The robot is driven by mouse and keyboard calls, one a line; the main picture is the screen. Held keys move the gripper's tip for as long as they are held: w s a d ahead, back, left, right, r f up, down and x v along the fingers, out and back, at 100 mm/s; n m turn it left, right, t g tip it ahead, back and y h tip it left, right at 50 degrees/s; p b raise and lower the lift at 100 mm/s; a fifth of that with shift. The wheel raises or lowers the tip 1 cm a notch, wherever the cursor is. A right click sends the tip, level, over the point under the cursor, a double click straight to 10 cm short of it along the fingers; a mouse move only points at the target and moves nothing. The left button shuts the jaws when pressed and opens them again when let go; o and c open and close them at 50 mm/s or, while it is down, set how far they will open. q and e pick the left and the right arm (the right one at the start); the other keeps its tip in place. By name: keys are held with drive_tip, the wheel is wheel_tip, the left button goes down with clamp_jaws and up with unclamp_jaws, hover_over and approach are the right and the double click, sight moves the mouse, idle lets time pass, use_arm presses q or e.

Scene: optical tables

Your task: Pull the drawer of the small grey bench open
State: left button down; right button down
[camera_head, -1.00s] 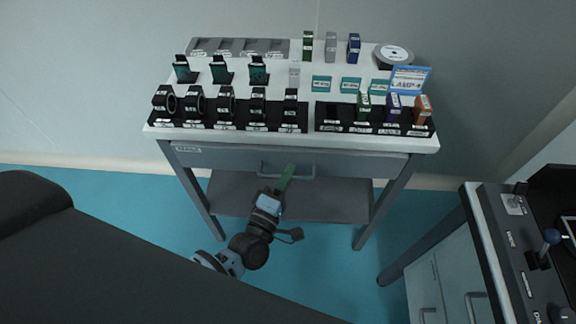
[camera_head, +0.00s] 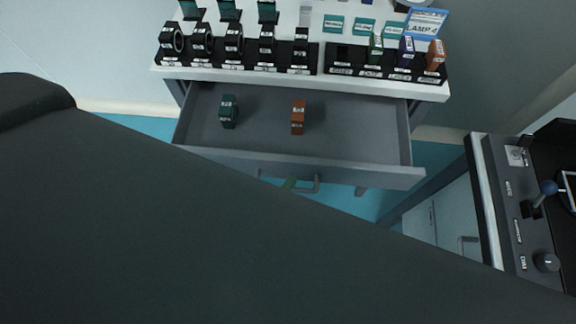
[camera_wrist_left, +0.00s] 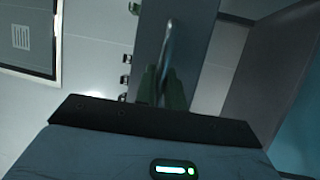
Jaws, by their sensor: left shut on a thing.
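The small grey bench (camera_head: 300,77) has a white top edge and a grey drawer (camera_head: 330,131) below it. The drawer is pulled well out, and its inside shows. A dark green block (camera_head: 228,111) and an orange-brown block (camera_head: 298,117) stand inside it. The drawer's bar handle (camera_head: 316,184) is on its front and also shows in the left wrist view (camera_wrist_left: 169,45). My left gripper (camera_head: 289,184) is shut on the handle; its green fingers (camera_wrist_left: 161,84) sit around the bar in the left wrist view. My right gripper is not in view.
Labelled holders with black ring parts (camera_head: 233,40) and coloured blocks (camera_head: 405,52) stand on the bench top, beside a blue-edged lamp sign (camera_head: 424,22). A control console (camera_head: 530,200) with a lever stands at the right.

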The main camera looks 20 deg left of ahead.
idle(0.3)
use_arm(q)
drive_tip(key=c, duration=1.5)
unclamp_jaws()
drive_tip(key=shift+s, duration=0.1)
drive_tip(key=d+b+v, duration=0.1)
drive_tip(key=v, duration=0.6)
drive_tip(key=shift+s+a, duration=0.35)
drive_tip(key=shift+a, duration=0.2)
drive_tip(key=shift+f, duration=0.1)
